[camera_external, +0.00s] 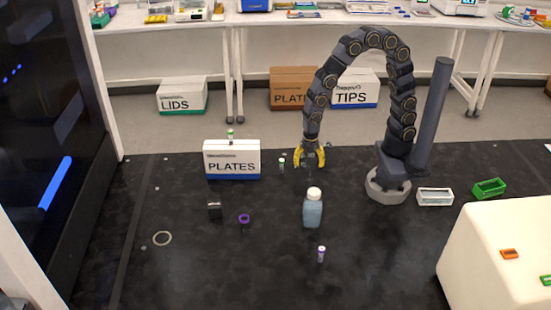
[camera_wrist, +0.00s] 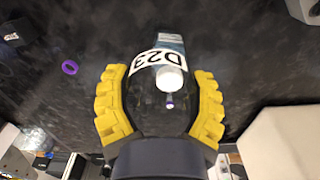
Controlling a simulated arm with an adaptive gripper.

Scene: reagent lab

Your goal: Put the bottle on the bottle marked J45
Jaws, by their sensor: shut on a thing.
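My gripper (camera_external: 310,158), with yellow fingers, hangs over the far part of the black bench. In the wrist view my gripper (camera_wrist: 160,105) is shut around a clear, see-through bottle (camera_wrist: 145,108). A white label reading D23 (camera_wrist: 158,60) shows at its far end and seems to be on it. A pale blue bottle with a white cap (camera_external: 312,211) stands upright on the bench, nearer the outside camera than my gripper and apart from it. Its white cap (camera_wrist: 172,80) shows through the clear bottle. No J45 marking is readable.
A purple-capped vial (camera_external: 321,254) stands in front of the blue bottle. A purple ring (camera_external: 244,218) and black block (camera_external: 214,210) are to the left. A PLATES box (camera_external: 232,158) and a small vial (camera_external: 282,165) stand behind. A large white block (camera_external: 500,255) is at right.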

